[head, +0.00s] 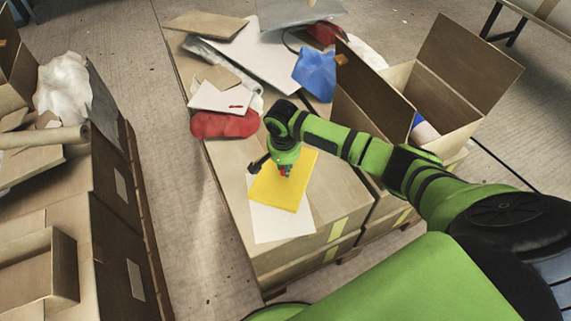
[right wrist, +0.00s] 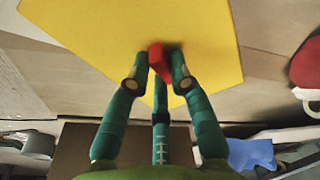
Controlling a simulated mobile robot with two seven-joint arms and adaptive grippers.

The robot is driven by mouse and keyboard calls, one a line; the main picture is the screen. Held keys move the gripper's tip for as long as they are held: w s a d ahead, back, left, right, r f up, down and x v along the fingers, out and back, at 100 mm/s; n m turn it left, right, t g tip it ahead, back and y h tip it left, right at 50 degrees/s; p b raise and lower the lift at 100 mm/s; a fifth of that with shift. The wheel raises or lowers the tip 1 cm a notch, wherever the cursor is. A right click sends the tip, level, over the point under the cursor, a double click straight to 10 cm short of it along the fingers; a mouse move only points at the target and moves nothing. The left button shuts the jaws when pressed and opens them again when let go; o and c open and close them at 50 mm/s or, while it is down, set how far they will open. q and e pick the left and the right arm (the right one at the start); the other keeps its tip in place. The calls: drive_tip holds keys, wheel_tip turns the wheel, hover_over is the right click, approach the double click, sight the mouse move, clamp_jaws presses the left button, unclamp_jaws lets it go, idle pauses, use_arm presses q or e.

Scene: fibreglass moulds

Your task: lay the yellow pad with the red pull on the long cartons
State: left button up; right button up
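The yellow pad (head: 272,190) is a flat square over the near end of the long carton stack (head: 234,165), partly covering a white sheet (head: 270,225). I cannot tell whether the pad touches the surface below. My right gripper (head: 285,170) is above the pad, pointing down. In the right wrist view, my right gripper (right wrist: 157,62) has its fingers closed on the red pull (right wrist: 157,55), with the yellow pad (right wrist: 90,35) spread beyond it. The fingers partly hide the pull. My left gripper is not in view.
A red cushion-like item (head: 222,125), a blue crumpled piece (head: 315,72) and several boards lie behind on the stack. An open carton (head: 470,75) stands at right. Another loaded carton stack (head: 110,190) is at left, across a floor gap (head: 185,230).

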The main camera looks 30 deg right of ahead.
drive_tip(key=o, duration=0.3)
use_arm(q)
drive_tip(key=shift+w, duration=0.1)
use_arm(e)
drive_tip(key=shift+r, duration=0.1)
drive_tip(key=r, duration=0.2)
drive_tip(key=r+p, duration=0.1)
drive_tip(key=r, duration=0.3)
drive_tip(key=shift+s+a, duration=0.15)
drive_tip(key=shift+a, duration=0.1)
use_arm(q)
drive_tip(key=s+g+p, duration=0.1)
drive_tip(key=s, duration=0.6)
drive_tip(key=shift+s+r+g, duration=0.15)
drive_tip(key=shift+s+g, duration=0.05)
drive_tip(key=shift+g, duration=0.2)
use_arm(e)
drive_tip(key=r, duration=0.6)
drive_tip(key=shift+s+a, duration=0.3)
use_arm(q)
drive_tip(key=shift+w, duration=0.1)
